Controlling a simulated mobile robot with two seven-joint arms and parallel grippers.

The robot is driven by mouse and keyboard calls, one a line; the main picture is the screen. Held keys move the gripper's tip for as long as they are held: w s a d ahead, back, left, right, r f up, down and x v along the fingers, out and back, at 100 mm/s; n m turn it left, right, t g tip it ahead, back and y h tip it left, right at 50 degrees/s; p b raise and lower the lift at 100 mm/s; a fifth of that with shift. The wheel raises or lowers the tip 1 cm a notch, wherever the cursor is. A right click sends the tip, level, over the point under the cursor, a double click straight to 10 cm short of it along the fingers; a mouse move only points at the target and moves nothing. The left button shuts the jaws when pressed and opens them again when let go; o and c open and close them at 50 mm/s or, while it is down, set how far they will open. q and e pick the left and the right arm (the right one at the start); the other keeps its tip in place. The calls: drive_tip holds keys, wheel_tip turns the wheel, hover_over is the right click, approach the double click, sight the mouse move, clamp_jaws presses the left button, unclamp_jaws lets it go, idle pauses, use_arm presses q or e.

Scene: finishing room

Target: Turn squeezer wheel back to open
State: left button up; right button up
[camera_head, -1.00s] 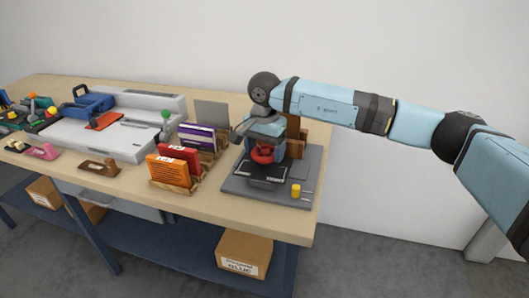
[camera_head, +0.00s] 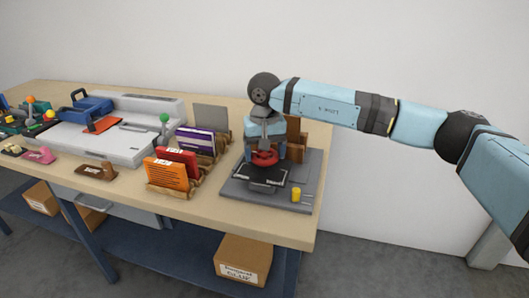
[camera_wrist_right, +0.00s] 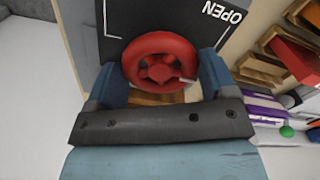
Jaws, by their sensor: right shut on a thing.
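The red squeezer wheel (camera_head: 264,159) lies above the black plate (camera_head: 262,175) of the squeezer on its grey base (camera_head: 240,190). My right gripper (camera_head: 264,151) is over the wheel from above, its fingers partly hidden by the wrist in the head view. In the right wrist view the red wheel (camera_wrist_right: 160,60) sits between the two blue-grey fingers of the right gripper (camera_wrist_right: 161,75), which is shut on it. The word OPEN is printed on the dark plate (camera_wrist_right: 190,22) there. My left gripper is not in view.
A yellow knob (camera_head: 296,194) stands at the base's front right. Left of the squeezer are wooden racks with an orange packet (camera_head: 168,173), a red packet and a purple packet (camera_head: 197,140). A white machine (camera_head: 90,140) is farther left on the table.

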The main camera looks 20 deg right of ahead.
sight(265, 154)
idle(0.5)
drive_tip(key=o, duration=0.9)
drive_tip(key=shift+c, duration=0.2)
use_arm(q)
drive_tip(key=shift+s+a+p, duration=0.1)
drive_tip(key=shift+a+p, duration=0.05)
drive_tip(key=shift+p, duration=0.6)
use_arm(e)
wheel_tip(265, 154, up, 14)
